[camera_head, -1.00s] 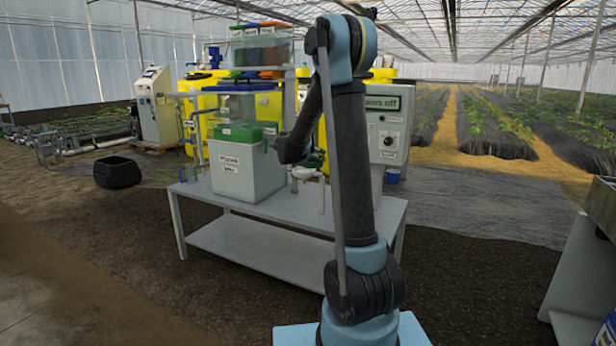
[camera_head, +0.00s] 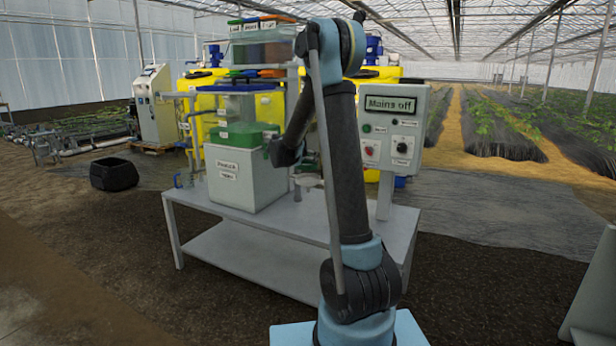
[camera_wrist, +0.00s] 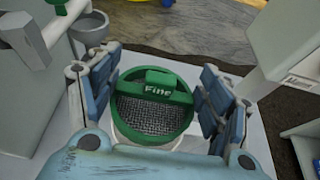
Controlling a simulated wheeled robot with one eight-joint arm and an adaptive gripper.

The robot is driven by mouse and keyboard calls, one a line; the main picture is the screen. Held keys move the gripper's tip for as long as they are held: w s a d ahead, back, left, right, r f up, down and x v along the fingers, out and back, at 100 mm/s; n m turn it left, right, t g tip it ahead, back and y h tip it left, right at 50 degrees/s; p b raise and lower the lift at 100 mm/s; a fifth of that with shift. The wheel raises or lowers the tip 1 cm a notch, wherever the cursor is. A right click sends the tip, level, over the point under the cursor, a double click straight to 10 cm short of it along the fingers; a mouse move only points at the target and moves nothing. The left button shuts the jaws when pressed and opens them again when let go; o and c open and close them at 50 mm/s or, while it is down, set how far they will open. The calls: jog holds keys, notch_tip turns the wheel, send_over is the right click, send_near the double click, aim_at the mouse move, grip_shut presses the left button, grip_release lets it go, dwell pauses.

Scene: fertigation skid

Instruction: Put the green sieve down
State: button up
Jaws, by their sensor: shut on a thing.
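The green sieve (camera_wrist: 155,116) is round, with a wire mesh and a raised grip bar marked "Fine". In the wrist view it sits between the two blue-grey fingers of my gripper (camera_wrist: 157,90), which is shut on it. A pale round rim shows just below the sieve. I cannot tell whether the sieve touches it. In the head view my arm's links largely hide the gripper and sieve.
The grey table (camera_head: 262,229) carries a white box labelled "Produce" (camera_head: 238,182) with a green top. A "Mains off" panel (camera_head: 394,125) stands to the right. In the wrist view a grey cup (camera_wrist: 90,27) is at upper left. A black tub (camera_head: 114,174) stands on the floor at left.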

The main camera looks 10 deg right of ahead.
aim_at(307, 162)
jog(key=shift+d+f, duration=0.15)
jog(key=shift+f, duration=0.6)
jog(key=shift+d+f, duration=0.15)
jog(key=shift+f, duration=2.4)
jog(key=o, duration=1)
